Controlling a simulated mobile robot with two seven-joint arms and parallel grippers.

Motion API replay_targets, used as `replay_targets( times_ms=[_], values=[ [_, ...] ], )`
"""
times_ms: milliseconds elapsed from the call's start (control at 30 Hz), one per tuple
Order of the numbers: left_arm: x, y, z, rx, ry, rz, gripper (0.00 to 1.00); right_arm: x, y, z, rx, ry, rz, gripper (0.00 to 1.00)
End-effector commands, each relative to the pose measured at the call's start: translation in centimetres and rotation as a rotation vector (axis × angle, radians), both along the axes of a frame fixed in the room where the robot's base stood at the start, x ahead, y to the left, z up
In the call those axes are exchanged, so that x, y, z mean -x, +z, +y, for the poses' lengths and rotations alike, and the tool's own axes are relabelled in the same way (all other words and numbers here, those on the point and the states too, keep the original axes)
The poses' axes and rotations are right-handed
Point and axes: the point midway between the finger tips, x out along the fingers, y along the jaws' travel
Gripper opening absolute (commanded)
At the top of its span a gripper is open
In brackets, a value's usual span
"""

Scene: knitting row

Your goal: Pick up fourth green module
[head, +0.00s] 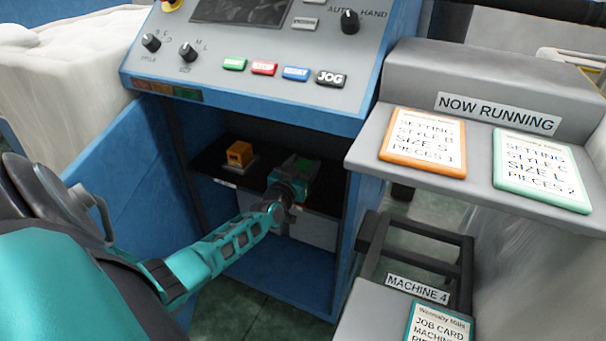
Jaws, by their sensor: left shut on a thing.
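My left arm reaches into the open compartment under the machine's control panel. My left gripper (297,177) is at the right side of the shelf inside, shut on a green module (306,167). Only the green top of the module shows past the gripper; its lower part is hidden, so I cannot tell whether it touches the shelf. An orange module (240,154) stands on the same dark shelf (212,162), left of the gripper. My right gripper is not in view.
The compartment's blue side walls and the control panel (255,75) above enclose the arm closely. An open blue door (125,175) stands at the left. On the right, a grey ledge holds an orange card (422,142) and a green card (541,170). A job card (440,322) lies lower down.

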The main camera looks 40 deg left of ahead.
Motion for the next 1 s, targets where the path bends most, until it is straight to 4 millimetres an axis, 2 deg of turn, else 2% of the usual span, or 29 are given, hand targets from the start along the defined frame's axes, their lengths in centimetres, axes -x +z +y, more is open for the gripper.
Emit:
replay_targets(
  times_ms=[33,267,567,833,1000],
  values=[
    [0.0,0.0,0.0,0.0,0.0,0.0,0.46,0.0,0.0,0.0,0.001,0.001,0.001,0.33],
    [0.0,0.0,0.0,0.001,0.0,0.001,0.24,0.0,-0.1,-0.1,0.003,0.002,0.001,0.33],
    [0.0,0.6,0.0,0.001,0.0,-0.003,0.23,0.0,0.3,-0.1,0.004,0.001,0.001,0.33],
    [0.0,5.5,0.0,0.002,0.001,-0.004,0.23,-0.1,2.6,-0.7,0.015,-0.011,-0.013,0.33],
    [0.0,8.4,0.0,0.002,0.001,-0.003,0.23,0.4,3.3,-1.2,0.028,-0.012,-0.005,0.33]
  ],
)
